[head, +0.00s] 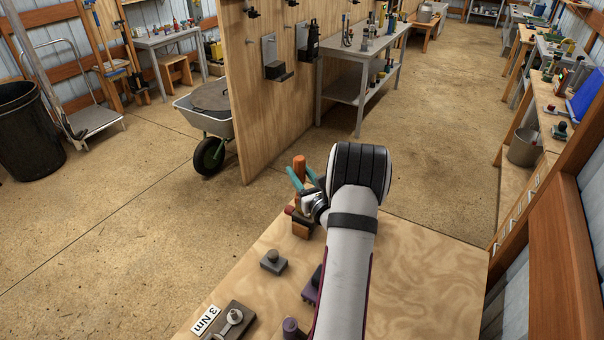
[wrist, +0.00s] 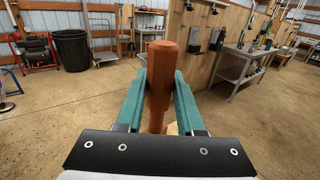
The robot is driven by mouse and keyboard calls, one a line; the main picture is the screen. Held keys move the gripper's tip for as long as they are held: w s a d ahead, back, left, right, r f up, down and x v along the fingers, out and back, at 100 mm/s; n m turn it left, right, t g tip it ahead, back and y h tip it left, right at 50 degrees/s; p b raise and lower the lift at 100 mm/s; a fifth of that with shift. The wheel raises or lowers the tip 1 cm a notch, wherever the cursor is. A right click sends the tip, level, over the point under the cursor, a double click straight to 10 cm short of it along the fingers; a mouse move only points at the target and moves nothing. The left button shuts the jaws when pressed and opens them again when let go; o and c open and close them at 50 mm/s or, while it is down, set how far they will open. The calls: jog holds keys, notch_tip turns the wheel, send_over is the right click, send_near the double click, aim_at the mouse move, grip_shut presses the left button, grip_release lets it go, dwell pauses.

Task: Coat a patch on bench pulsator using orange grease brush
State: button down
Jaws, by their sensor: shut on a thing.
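The orange grease brush (head: 299,165) stands about upright between the teal fingers of my gripper (head: 301,178), above the far left edge of the wooden bench top. In the wrist view, my gripper (wrist: 160,88) is shut on the brush's orange-brown handle (wrist: 158,75), whose thick end points up. The brush's lower end is hidden. A small dark-and-orange block (head: 301,230) shows just below the gripper; I cannot tell if the brush touches it. No part is clearly recognisable as the bench pulsator. A grey block with a round knob (head: 273,262) sits nearer on the bench, apart from the gripper.
Purple parts (head: 292,328) and a dark plate marked "3 Nm" (head: 228,322) lie on the near left of the bench (head: 430,270). The bench's right side is clear. A wooden partition (head: 245,100) and a wheelbarrow (head: 208,125) stand beyond on the floor.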

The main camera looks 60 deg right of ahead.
jog(key=shift+s, duration=2.35)
notch_tip(320, 180, up, 8)
jog(key=shift+s, duration=0.1)
